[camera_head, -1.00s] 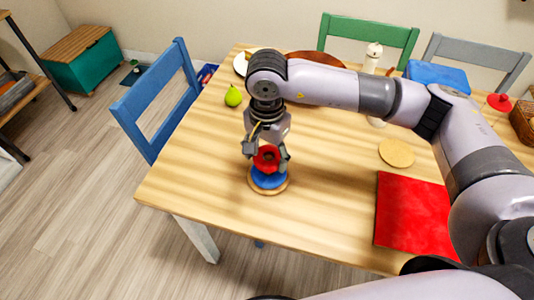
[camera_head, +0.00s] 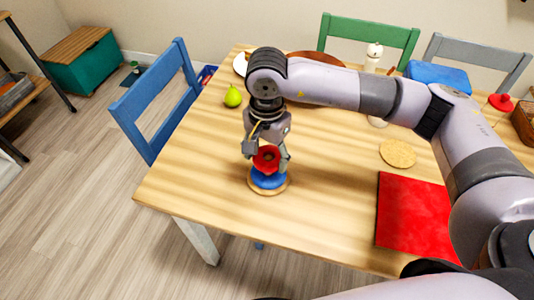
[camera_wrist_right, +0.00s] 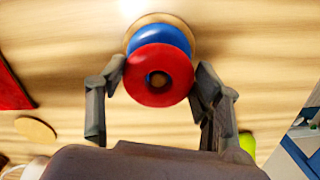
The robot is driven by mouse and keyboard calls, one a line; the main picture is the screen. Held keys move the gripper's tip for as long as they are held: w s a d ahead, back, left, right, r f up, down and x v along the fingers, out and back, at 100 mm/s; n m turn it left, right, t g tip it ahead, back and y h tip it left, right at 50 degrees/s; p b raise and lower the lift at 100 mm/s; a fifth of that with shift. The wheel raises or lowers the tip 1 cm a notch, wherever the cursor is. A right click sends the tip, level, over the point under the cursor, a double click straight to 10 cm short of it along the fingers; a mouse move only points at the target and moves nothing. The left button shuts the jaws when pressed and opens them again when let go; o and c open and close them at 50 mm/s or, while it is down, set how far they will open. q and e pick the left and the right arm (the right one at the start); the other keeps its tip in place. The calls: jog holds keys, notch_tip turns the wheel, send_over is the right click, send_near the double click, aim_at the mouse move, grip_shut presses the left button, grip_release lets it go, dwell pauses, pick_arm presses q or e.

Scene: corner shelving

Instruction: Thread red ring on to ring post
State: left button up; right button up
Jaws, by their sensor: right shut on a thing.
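The red ring (camera_head: 266,159) is held by my right gripper (camera_head: 265,154), with a finger on each side of it. The ring post stands on a round wooden base (camera_head: 268,191) near the table's front left edge, with a blue ring (camera_head: 268,180) low on it. The red ring is right above the blue ring. In the right wrist view, the red ring (camera_wrist_right: 158,88) covers part of the blue ring (camera_wrist_right: 160,38), and a brownish spot shows in its hole. I cannot tell whether the post is inside the hole. My left gripper is not in view.
A green pear (camera_head: 233,96) lies behind the post, and a blue chair (camera_head: 165,100) stands left of the table. A red mat (camera_head: 412,222) and a round tan coaster (camera_head: 397,153) are to the right. The tabletop between post and mat is clear.

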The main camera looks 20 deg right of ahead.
jog(key=o, duration=1)
jog(key=shift+o, duration=0.2)
jog(key=shift+r, duration=0.1)
notch_tip(320, 180, up, 12)
dwell(0.6)
